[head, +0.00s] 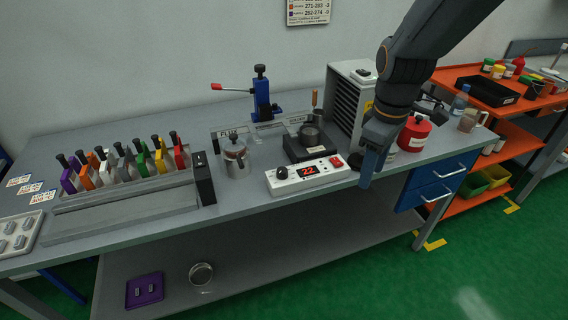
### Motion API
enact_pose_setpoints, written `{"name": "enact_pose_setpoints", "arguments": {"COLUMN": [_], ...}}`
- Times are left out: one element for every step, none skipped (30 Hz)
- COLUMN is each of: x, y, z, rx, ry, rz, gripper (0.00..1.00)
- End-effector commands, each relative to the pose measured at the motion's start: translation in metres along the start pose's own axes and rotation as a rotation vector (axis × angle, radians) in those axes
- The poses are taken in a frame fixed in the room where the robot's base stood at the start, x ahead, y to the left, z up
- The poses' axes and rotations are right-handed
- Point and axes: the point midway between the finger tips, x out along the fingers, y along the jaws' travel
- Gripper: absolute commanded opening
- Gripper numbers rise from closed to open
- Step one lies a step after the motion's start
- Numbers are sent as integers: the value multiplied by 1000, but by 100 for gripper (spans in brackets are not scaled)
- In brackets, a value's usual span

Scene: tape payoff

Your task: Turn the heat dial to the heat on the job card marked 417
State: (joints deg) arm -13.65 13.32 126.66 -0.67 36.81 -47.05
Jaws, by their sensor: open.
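The heat dial is a black knob (282,172) on the left of a white control box (306,175) at the bench's front edge. Its red display (309,171) reads 22. A red switch (337,162) sits at the box's right. Several small white cards (42,196) with coloured print lie at the bench's far left; their numbers are too small to read, so I cannot tell which is 417. My gripper (367,183) points down to the right of the box, apart from the dial. It is open, with nothing visible in it.
A steel pot (237,160) stands left of the box, and a dark solder pot (309,140) behind it. A rack of coloured-handled tools (125,190) fills the left. A red container (414,134) stands on the right. A wall chart (308,11) lists number ranges.

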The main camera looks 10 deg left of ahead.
Motion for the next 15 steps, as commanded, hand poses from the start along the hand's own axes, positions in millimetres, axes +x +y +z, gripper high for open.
{"name": "enact_pose_setpoints", "arguments": {"x": [2,1,1,1,1,1,2,2,2,2,2,3,3,3,3], "y": [0,-1,-2,-4,-6,-9,-12,-15,-20,-24,-28,-33,-36,-40,-44], "z": [-27,-41,-60,-74,-88,-106,-119,-132,-148,-160,-170,-182,-191,-199,-207], "rx": [-157,-254,-386,-485,-583,-712,-807,-898,-1015,-1097,-1174,-1269,-1332,-1391,-1458], "ry": [-6,-9,-14,-17,-19,-23,-26,-28,-30,-32,-33,-34,-35,-35,-36], "rz": [-8,-12,-19,-25,-30,-39,-45,-50,-58,-64,-70,-77,-81,-85,-92], "gripper": [44,44,44,44,44,44,44,44,44,44,44,44,44,44,44]}}
